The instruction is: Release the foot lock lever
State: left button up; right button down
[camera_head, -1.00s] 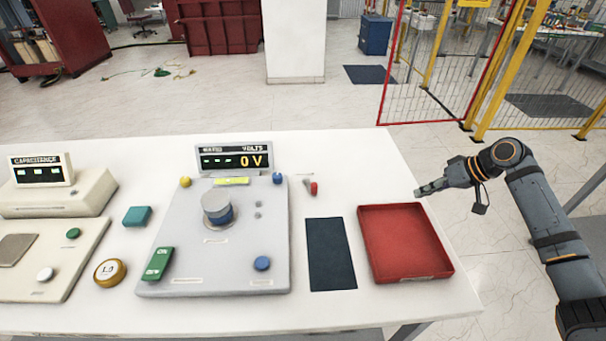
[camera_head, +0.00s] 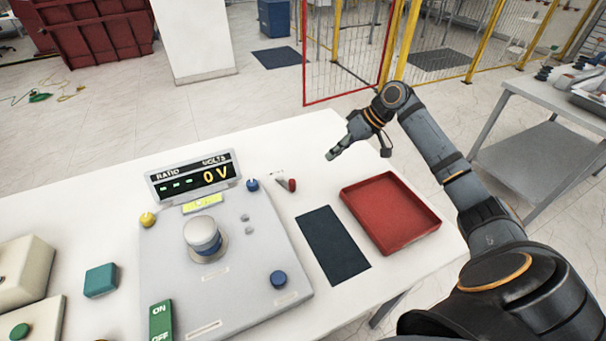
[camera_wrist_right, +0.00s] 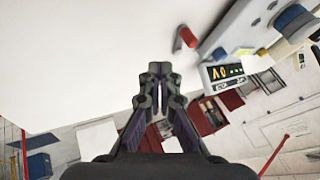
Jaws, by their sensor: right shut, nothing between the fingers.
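I cannot make out a foot lever for certain in any view. A small part with a red tip (camera_head: 291,185) lies or stands on the white table beside the grey tester (camera_head: 245,245). It also shows as a red cylinder in the right wrist view (camera_wrist_right: 186,37). My right gripper (camera_head: 334,155) is shut and empty near the table's back edge, behind the red tray and right of the red-tipped part. Its fingers (camera_wrist_right: 161,72) show in the right wrist view, apart from the red part. My left gripper is not in view.
The tester has a 0 V display (camera_head: 193,178) and several knobs. A dark mat (camera_head: 333,245) and a red tray (camera_head: 352,196) lie to its right on the table (camera_head: 120,165). A grey side table (camera_head: 535,160) stands at the right. A mesh fence (camera_head: 340,60) is behind.

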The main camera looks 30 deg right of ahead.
jog(key=p+x, duration=0.1)
jog(key=x, duration=0.6)
jog(key=shift+a+f, duration=0.1)
jog(key=shift+a, duration=0.1)
jog(key=a+p, duration=0.1)
jog(key=a, duration=0.2)
jog(key=shift+a+f+p, duration=0.2)
jog(key=shift+f+p, duration=0.15)
jog(key=shift+p, duration=0.05)
jog(key=shift+s+a, duration=0.15)
jog(key=shift+a, duration=0.3)
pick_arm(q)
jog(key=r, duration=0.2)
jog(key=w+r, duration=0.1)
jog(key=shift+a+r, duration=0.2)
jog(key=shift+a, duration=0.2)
pick_arm(e)
jog(key=shift+f, duration=0.1)
